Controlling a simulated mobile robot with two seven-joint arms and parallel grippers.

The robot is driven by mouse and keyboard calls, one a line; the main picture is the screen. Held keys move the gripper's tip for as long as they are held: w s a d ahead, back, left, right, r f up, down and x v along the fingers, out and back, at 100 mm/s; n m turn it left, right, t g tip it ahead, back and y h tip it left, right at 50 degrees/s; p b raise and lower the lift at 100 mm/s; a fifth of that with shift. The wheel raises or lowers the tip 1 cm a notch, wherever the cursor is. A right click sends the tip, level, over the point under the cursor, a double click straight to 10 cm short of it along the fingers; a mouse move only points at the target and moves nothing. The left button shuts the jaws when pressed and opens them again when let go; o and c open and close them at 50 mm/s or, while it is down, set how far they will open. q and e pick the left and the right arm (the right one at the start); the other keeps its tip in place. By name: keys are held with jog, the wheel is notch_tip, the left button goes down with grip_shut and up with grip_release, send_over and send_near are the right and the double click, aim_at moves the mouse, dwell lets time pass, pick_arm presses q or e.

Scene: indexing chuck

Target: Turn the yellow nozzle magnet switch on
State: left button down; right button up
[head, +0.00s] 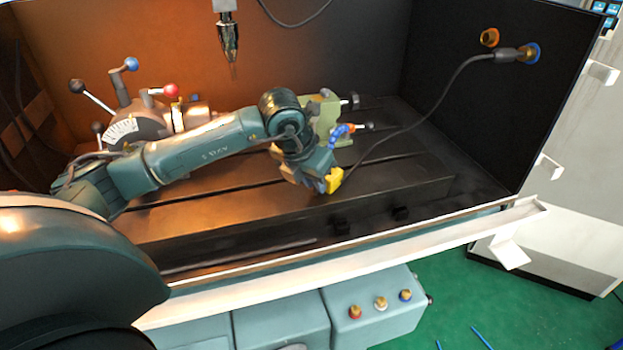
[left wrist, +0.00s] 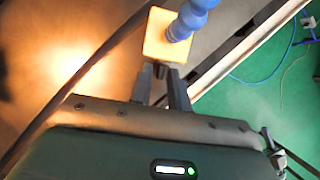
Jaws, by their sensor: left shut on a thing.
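The yellow nozzle magnet (head: 334,181) is a small yellow block near the front edge of the machine's slotted table. In the left wrist view its yellow face (left wrist: 158,47) lies just beyond my fingertips, with a blue segmented hose (left wrist: 188,20) rising from it. In the head view the blue hose (head: 338,133) shows behind my wrist, with an orange tip. My left gripper (head: 318,181) is at the magnet's left side. Its fingers (left wrist: 161,76) are shut on a small dark part at the magnet's edge, apparently the switch. The switch's position is hidden between the fingers. My right gripper is not in view.
A green vise-like fixture (head: 325,112) stands behind my wrist. The indexing chuck with knobbed levers (head: 140,126) is at the left. A spindle (head: 229,45) hangs above. A black cable (head: 440,95) runs from the right wall to the magnet. The table's right part is clear.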

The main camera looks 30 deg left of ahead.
pick_arm(q)
jog(key=shift+y, duration=0.3)
jog(key=c, duration=1.6)
grip_release()
jog(key=shift+o, duration=0.2)
jog(key=shift+r, duration=0.1)
jog(key=v, duration=1.3)
jog(key=shift+s, duration=0.1)
